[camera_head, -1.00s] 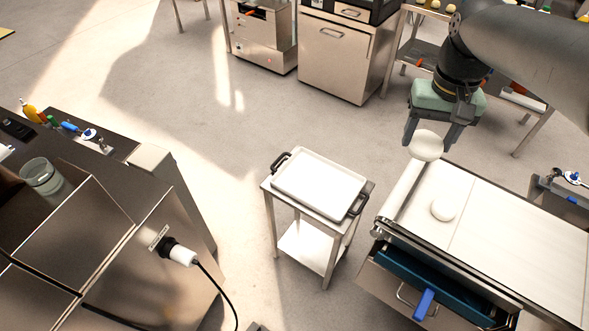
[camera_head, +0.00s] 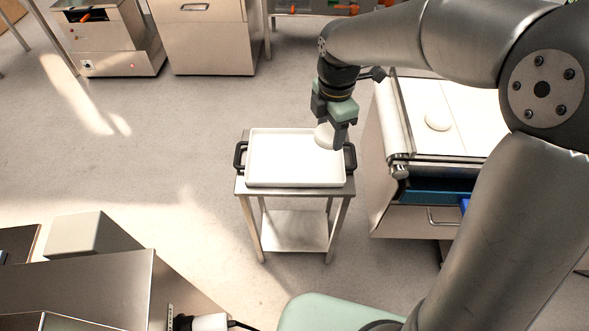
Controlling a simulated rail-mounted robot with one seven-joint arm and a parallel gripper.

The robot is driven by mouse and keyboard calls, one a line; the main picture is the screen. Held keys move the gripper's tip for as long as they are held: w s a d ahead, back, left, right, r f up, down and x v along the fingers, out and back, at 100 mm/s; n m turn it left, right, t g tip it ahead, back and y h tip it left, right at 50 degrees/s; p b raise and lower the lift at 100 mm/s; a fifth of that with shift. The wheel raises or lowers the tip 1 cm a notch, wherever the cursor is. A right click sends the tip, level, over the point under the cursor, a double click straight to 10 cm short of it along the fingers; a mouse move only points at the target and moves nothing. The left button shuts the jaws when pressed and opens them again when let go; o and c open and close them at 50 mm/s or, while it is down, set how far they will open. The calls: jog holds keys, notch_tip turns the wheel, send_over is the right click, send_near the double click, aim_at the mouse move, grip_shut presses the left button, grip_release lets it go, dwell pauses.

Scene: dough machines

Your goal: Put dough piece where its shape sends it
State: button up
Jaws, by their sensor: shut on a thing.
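My gripper (camera_head: 334,134) is shut on a pale round dough piece (camera_head: 323,136). The piece is partly hidden by the fingers. The gripper hangs over the right part of a white tray (camera_head: 270,175); I cannot tell the exact height, but the piece appears to be above the tray floor. The tray is empty and has dark handles at both sides. It rests on a small metal stand (camera_head: 290,189). A second round white dough piece (camera_head: 438,118) lies on the light surface of the conveyor table (camera_head: 470,140) at the right.
A blue drawer (camera_head: 432,197) sits below the conveyor's front edge. Metal machines (camera_head: 108,40) and a cabinet (camera_head: 205,38) stand at the back. A grey metal machine (camera_head: 75,280) fills the lower left. Open floor lies left of the stand.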

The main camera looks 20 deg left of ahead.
notch_tip(320, 180, down, 5)
jog(key=d+n+b, duration=0.2)
jog(key=d+n, duration=0.1)
jog(key=n, duration=0.1)
send_over(295, 158)
jog(key=f, duration=0.6)
jog(key=f+b, duration=0.1)
jog(key=f, duration=0.2)
jog(key=shift+s+d+f, duration=0.2)
jog(key=shift+d+f, duration=0.05)
jog(key=shift+d, duration=0.05)
jog(key=shift+w+a+f, duration=0.1)
jog(key=shift+a+f, duration=0.05)
jog(key=shift+f, duration=0.8)
jog(key=shift+w+a+f, duration=0.1)
jog(key=shift+f, duration=0.8)
